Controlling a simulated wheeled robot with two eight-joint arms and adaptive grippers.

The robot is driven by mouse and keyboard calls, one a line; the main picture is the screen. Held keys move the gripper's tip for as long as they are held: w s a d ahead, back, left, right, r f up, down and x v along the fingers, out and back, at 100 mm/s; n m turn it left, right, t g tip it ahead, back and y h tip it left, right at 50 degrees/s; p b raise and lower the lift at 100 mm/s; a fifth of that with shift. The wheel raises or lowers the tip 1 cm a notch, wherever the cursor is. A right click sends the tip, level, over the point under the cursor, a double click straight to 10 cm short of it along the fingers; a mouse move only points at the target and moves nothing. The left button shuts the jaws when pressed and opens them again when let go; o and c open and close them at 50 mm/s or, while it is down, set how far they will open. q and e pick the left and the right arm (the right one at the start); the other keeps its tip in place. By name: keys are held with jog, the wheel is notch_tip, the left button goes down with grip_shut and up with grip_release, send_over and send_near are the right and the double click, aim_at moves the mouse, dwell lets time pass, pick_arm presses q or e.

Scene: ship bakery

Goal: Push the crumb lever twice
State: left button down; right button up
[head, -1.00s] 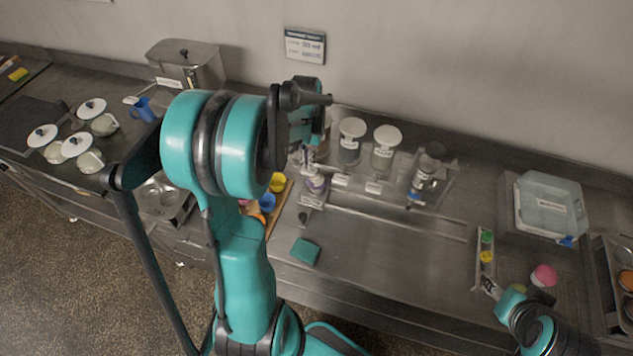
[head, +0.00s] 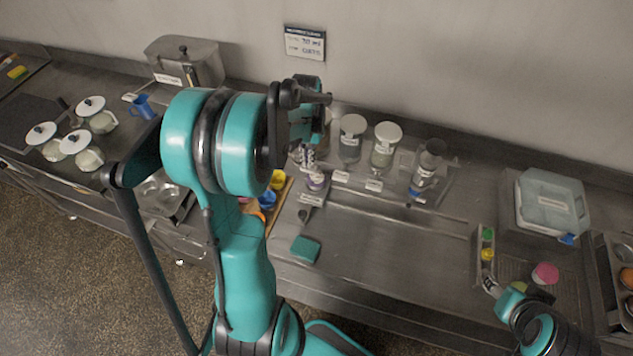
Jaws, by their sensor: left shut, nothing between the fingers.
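My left gripper (head: 308,153) is shut and empty, pointing down at the left end of a row of dispensers at the back of the steel counter. My own arm partly hides it. A small dispenser part with a purple band (head: 316,181) stands just below it, with a small white label (head: 311,199) in front. I cannot make out the crumb lever for certain, nor whether the gripper touches it. My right gripper (head: 491,286) is low at the right, beside a narrow tray; its fingers are too small to read.
Two white-lidded jars (head: 352,123) (head: 387,133) and a dark-topped dispenser (head: 428,167) stand right of my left gripper. A teal sponge (head: 305,249) lies in front. A lidded clear box (head: 551,202) and pink ball (head: 545,273) are at right.

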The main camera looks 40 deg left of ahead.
pick_arm(q)
jog(key=shift+f+b, duration=1.3)
jog(key=shift+f, duration=0.35)
jog(key=shift+r, duration=0.2)
jog(key=shift+r+p, duration=1.4)
jog(key=shift+r, duration=0.5)
notch_tip(320, 180, up, 6)
jog(key=p, duration=0.3)
jog(key=shift+p, duration=0.4)
jog(key=shift+f, duration=0.1)
